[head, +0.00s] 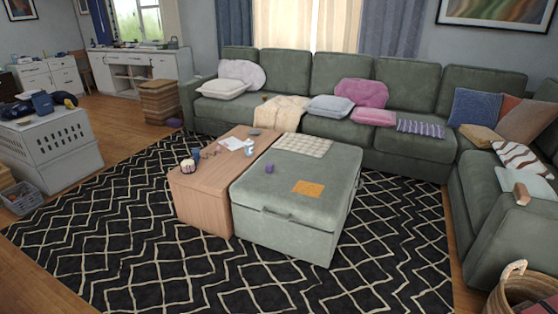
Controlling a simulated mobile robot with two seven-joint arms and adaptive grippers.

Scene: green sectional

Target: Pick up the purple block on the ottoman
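A small purple block (268,169) sits on top of the grey-green ottoman (318,170), near its left edge. An orange square cloth or mat (308,188) lies flat on the ottoman to the right of the block, nearer the front. A folded checked cloth (303,146) lies at the ottoman's far side. Neither of my grippers shows in the head view.
A wooden table (203,201) with small items stands against the ottoman's left side. A green sectional sofa (398,143) runs behind and to the right. A white crate (50,140) stands at left. The patterned rug (120,225) in front is clear.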

